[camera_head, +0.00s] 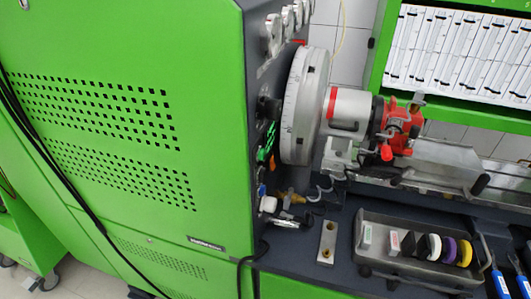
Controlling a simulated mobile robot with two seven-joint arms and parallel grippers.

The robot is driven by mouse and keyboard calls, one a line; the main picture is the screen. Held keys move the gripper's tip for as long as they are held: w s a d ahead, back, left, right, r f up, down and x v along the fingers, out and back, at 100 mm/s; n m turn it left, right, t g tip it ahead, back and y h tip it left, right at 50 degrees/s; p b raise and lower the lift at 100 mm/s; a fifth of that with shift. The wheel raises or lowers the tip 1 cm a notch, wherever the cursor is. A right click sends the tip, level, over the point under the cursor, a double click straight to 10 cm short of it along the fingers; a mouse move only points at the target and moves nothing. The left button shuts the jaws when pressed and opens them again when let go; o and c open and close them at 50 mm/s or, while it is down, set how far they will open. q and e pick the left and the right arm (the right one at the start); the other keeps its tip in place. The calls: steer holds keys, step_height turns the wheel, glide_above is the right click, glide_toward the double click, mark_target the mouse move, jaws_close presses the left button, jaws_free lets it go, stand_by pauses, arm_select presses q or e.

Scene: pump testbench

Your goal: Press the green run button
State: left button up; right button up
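The tall green pump testbench cabinet (110,120) fills the left and middle of the head view. Its right-hand face is dark and seen at a steep angle. Small bright green parts (266,145) sit on that face, left of the large grey disc (305,105). I cannot tell whether one of them is the run button. A blue part (262,190) and a white part (268,204) sit lower on the same face. Neither of my grippers is in view.
A red and silver pump assembly (395,130) stands right of the disc. A grey tray (395,268) with several coloured rings lies on the dark bench top. A metal block (327,243) lies beside it. Blue-handled tools (500,284) are at lower right. A black cable (50,160) crosses the cabinet.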

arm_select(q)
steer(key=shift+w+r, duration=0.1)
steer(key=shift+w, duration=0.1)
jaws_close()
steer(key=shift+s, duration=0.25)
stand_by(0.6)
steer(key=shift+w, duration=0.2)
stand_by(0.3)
